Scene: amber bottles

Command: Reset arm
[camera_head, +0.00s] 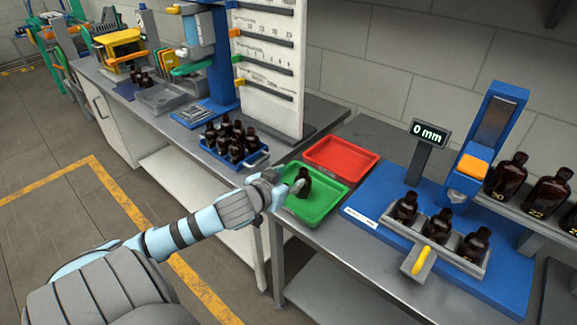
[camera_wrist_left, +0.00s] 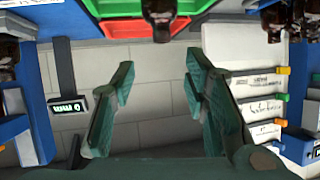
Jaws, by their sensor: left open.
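A dark amber bottle (camera_head: 303,182) stands upright in the green tray (camera_head: 322,206). My left gripper (camera_head: 284,188) is beside the bottle, at the tray's left edge, with its fingers partly hidden in the head view. In the left wrist view, which looks upside down, the two dark green fingers (camera_wrist_left: 158,78) are spread apart with nothing between them. The bottle (camera_wrist_left: 160,16) shows above their tips there, apart from them, over the green tray's edge (camera_wrist_left: 120,28). My right gripper is in neither view.
A red tray (camera_head: 341,158) lies behind the green one. A blue rack (camera_head: 232,163) with several bottles stands to the left. On the right, a blue station (camera_head: 385,183) has three bottles in a holder with a yellow handle (camera_head: 421,260), below a "0 mm" display (camera_head: 429,133).

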